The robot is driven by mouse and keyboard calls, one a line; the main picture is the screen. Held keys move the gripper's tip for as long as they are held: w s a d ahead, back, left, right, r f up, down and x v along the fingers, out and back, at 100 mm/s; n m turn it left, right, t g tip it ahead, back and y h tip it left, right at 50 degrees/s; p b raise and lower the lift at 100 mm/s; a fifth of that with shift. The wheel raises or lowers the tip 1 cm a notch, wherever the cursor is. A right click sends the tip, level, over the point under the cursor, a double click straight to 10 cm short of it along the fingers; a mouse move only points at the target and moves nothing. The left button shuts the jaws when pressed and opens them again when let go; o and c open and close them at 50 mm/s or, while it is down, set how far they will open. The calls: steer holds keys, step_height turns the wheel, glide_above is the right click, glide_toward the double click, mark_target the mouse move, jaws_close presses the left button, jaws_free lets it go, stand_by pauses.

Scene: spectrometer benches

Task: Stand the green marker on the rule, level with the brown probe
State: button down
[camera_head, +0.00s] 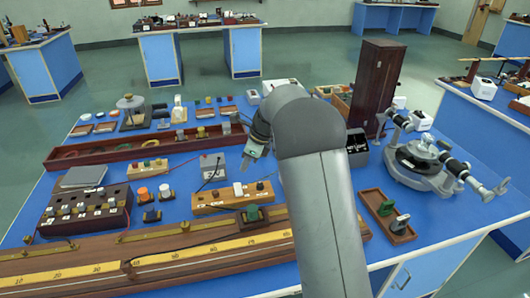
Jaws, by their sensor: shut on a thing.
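The rule (85,272) is a long wooden bench with yellow scale strips along the front of the blue table. My gripper (250,155) is above the table, behind the rule and clear of it. It is shut on a small greenish piece, mostly hidden by the fingers; I cannot tell for sure that this is the green marker. A green-topped piece (252,213) stands at the rule's back edge. Small brass-coloured fittings (185,227) sit along the rule; I cannot tell which piece is the brown probe. My arm hides the rule's right part.
A wooden tray (371,200) with small grey-green and dark pieces lies at right, near a metal spectrometer (425,165). A tall wooden case (377,85) stands behind. A long wooden box (150,150), terminal blocks (232,196) and small parts crowd the table behind the rule.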

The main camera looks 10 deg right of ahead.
steer(key=w+a+r+m+t+h, duration=0.2)
steer(key=w+m, duration=0.1)
steer(key=m, duration=0.4)
steer(key=m+p, duration=0.2)
steer(key=p, duration=0.1)
glide_above(251, 164)
steer(key=f, duration=0.8)
steer(key=shift+s+a+f, duration=0.15)
steer(key=shift+s+f, duration=0.1)
steer(key=shift+s, duration=0.05)
steer(key=shift+w+d+f, duration=0.25)
steer(key=shift+w+f, duration=0.2)
steer(key=shift+f, duration=0.25)
steer(key=shift+f+p, duration=0.5)
steer(key=shift+f, duration=0.95)
